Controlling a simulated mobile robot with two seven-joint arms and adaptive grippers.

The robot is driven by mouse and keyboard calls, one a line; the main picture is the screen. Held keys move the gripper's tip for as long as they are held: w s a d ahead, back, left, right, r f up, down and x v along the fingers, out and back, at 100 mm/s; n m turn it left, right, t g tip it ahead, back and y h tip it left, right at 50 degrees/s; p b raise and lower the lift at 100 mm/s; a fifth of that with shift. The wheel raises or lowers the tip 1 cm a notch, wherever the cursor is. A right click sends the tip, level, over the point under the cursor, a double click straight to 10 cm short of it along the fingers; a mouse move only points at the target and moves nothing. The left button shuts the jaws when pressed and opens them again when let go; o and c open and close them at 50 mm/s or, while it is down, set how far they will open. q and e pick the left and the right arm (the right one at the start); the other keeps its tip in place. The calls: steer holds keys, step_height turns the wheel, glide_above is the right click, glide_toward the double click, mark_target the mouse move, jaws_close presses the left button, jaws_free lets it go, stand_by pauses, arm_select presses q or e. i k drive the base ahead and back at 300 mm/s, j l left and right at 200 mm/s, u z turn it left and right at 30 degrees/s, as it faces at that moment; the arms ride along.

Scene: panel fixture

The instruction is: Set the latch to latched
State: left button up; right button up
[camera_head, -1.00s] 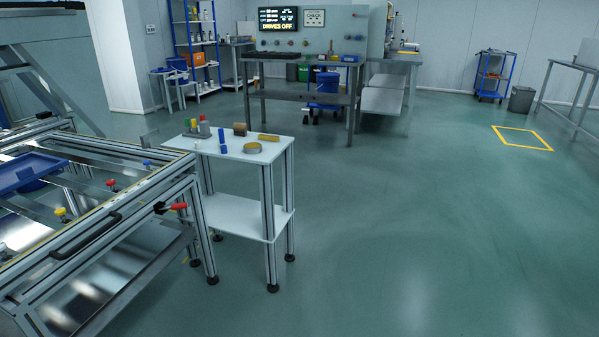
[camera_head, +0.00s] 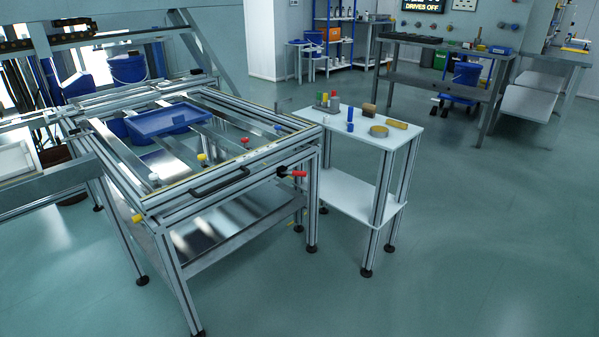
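A red-handled lever (camera_head: 297,173) with a dark mount sits on the front right corner of the aluminium-framed panel fixture (camera_head: 255,165). It may be the latch; its state is too small to tell. A black bar handle (camera_head: 220,180) is on the fixture's front rail. Yellow (camera_head: 202,157), white (camera_head: 154,177) and red (camera_head: 244,140) knobs sit on or near the frame, and another yellow knob (camera_head: 137,218) is low at the left corner. A blue tray (camera_head: 168,120) lies inside the frame. Neither of my grippers is in view.
A small white two-shelf table (camera_head: 395,139) with coloured cylinders and a tape roll (camera_head: 379,131) stands close to the fixture's right side. A workbench (camera_head: 450,50) is behind it. The floor in front and at the right is clear.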

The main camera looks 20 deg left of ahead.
mark_target(294, 173)
steer(key=i+u, duration=0.1)
steer(key=u, duration=0.4)
steer(key=i+l+u, duration=0.15)
steer(key=u, duration=0.35)
steer(key=i+l+u, duration=0.4)
steer(key=l, duration=0.25)
steer(key=i+l+u, duration=0.1)
steer(key=l+u, duration=0.15)
steer(key=i+l, duration=0.15)
steer(key=l, duration=0.25)
steer(key=i+l+u, duration=0.1)
steer(key=l, duration=0.3)
steer(key=i+l, duration=0.1)
steer(key=l, duration=0.3)
